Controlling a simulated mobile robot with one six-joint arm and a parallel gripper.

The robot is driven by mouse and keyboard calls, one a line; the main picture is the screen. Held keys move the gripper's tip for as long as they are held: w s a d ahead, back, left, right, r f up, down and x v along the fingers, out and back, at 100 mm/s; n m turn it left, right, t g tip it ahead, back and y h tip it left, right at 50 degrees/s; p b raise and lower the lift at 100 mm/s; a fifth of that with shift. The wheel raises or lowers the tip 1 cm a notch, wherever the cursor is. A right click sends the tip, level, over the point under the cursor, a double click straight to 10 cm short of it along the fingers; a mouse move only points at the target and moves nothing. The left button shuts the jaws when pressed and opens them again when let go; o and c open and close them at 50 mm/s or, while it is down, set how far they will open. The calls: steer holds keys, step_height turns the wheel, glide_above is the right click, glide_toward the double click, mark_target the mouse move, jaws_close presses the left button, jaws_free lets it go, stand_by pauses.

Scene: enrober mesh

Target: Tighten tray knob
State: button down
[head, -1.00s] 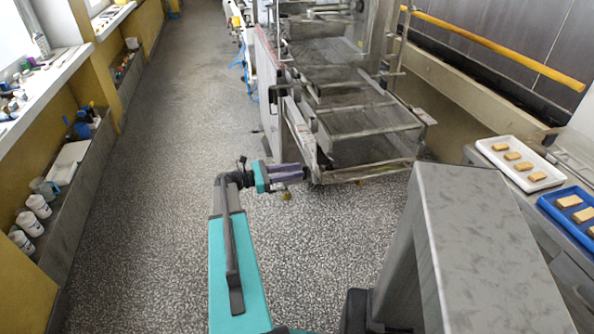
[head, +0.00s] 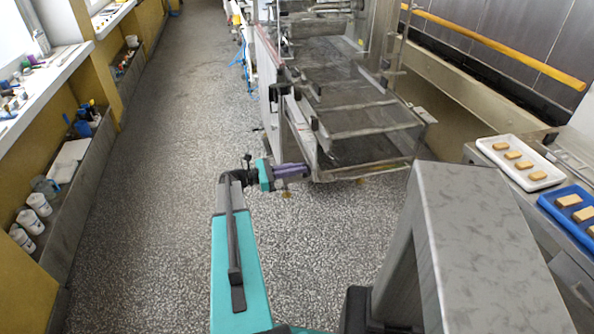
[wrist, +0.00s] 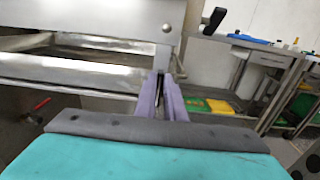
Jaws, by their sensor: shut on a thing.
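The enrober's lower tray (head: 365,152) sits at the low front end of the steel machine, and its metal edge also shows in the wrist view (wrist: 75,72). My gripper (head: 307,170) reaches the tray's left front corner. In the wrist view my gripper's purple fingers (wrist: 163,80) are close together at the end of the tray edge, beside an upright metal part. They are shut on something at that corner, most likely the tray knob. The knob itself is hidden by the fingers, so I cannot tell how far it is turned.
A black handle (wrist: 213,18) stands out above right of the fingers, and a red lever (wrist: 38,107) is at the left. A white tray (head: 498,143) and a blue tray (head: 548,201) of biscuits lie on the right bench. The speckled floor (head: 165,190) at left is clear.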

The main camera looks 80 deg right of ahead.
steer(key=shift+s+a+f+m, duration=0.1)
steer(key=shift+s+m, duration=0.05)
steer(key=shift+m, duration=0.15)
steer(key=m+b, duration=0.3)
steer(key=a+f+m+b, duration=0.1)
steer(key=m+b, duration=0.2)
steer(key=b, duration=0.1)
steer(key=m+b, duration=0.4)
steer(key=shift+s+a+f, duration=0.15)
steer(key=shift+s+a, duration=0.05)
steer(key=shift+s, duration=0.2)
steer(key=shift+s+a+f+m+b, duration=0.1)
steer(key=shift+f+m+b, duration=0.1)
steer(key=shift+m+b, duration=1.7)
steer(key=shift+a+f+m+b, duration=0.1)
steer(key=shift+f+m+b, duration=0.1)
steer(key=shift+m+b, duration=1.7)
steer(key=c, duration=1.9)
jaws_free()
steer(key=shift+o, duration=0.3)
steer(key=shift+d+r, duration=0.1)
steer(key=shift+r, duration=0.05)
